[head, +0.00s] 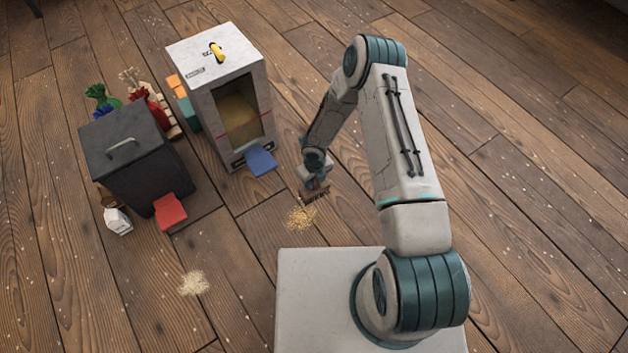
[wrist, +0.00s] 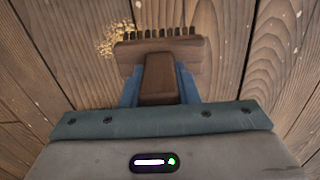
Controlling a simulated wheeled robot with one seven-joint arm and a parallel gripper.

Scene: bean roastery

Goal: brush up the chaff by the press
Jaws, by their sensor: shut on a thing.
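My gripper (head: 315,182) is shut on the handle of a brown wooden brush (wrist: 160,58) with dark bristles. In the head view the brush (head: 317,194) is low over the floor. Just in front of it is a loose pile of pale chaff (head: 301,217). In the wrist view this chaff (wrist: 112,40) shows beyond the brush's left end, partly hidden by it. A second chaff pile (head: 194,283) lies farther left. A tall pale cabinet (head: 215,110) with a window onto tan material, likely the press, stands left of my gripper. Bristle contact is unclear.
A blue pedal (head: 261,162) juts from the pale cabinet. A dark bin (head: 140,160) with a red pedal (head: 170,210) stands to its left, with a small white bag (head: 118,221) beside it. Colored items stand behind. The plank floor on the right is clear.

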